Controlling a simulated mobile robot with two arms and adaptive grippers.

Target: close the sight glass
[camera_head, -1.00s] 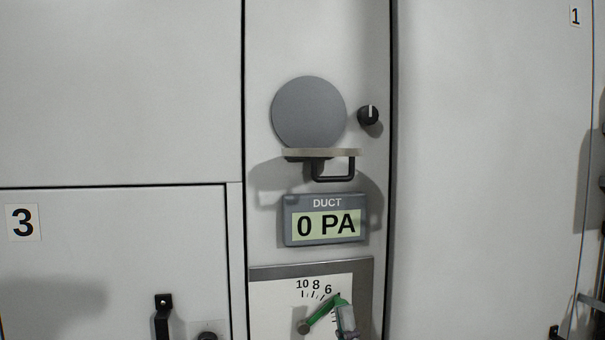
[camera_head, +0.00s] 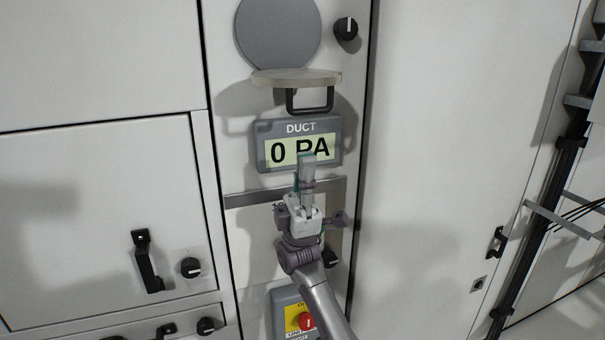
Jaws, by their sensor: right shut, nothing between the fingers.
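The sight glass (camera_head: 279,32) is a round grey disc on the narrow middle panel, cut off by the top of the view. Its cover flap (camera_head: 297,77) sticks out level below the disc, edge towards me, so the glass stands open. A black loop handle (camera_head: 309,99) hangs under the flap. My right gripper (camera_head: 306,162) points up in front of the lower edge of the duct display, below the handle and apart from it in the picture. Its fingers are together and hold nothing. My left gripper is out of view.
The duct display (camera_head: 270,133) reads 0 PA. A black knob (camera_head: 346,28) sits right of the glass. A yellow plate with a red button (camera_head: 306,320) is low down.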

